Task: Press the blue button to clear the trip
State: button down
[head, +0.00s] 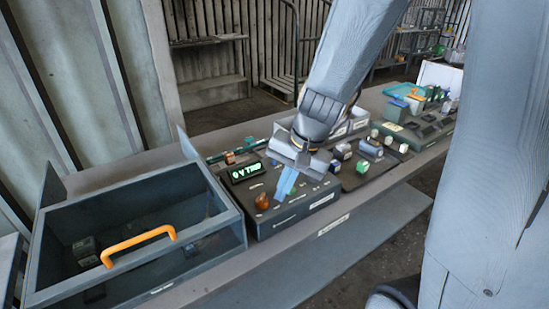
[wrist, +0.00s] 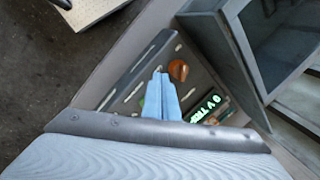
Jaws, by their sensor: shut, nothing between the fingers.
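A dark control box (head: 290,212) sits on the bench, with a lit green display (head: 246,172) that seems to read "OV TRIP" and an orange-brown knob (head: 262,202). My gripper (head: 281,194) points down over the box's top, to the right of the knob, its light-blue fingers shut and empty. In the wrist view, the fingers (wrist: 160,76) lie over the panel (wrist: 135,75) between the knob (wrist: 178,70) and a partly hidden green spot (wrist: 143,102). I cannot make out the blue button; the fingers may cover it. Whether the fingertips touch the panel is unclear.
A dark open-looking case (head: 220,225) with an orange handle (head: 138,245) stands left of the box. Small blocks and parts (head: 370,148) crowd the bench to the right. The bench's front strip (head: 350,205) is clear.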

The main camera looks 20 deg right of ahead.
jog(key=w+r+m+t+y+p, duration=0.25)
jog(key=w+r+m, duration=0.25)
jog(key=w+m, duration=0.3)
notch_tip(320, 180, up, 4)
jog(key=m+t, duration=0.3)
jog(key=m, duration=0.3)
send_over(274, 162)
jog(key=d, duration=0.1)
jog(key=shift+s+f+h+p, duration=0.15)
jog(key=shift+h+p, duration=0.1)
jog(key=shift+p, duration=0.1)
jog(key=shift+f, duration=0.15)
notch_tip(274, 162, down, 7)
jog(key=b, duration=0.5)
jog(key=shift+f+b, duration=0.8)
jog(key=shift+b, duration=0.5)
jog(key=shift+f+b, duration=0.8)
jog(key=shift+b, duration=0.4)
jog(key=shift+r, duration=0.1)
jog(key=shift+r+p, duration=0.6)
jog(key=shift+r, duration=0.15)
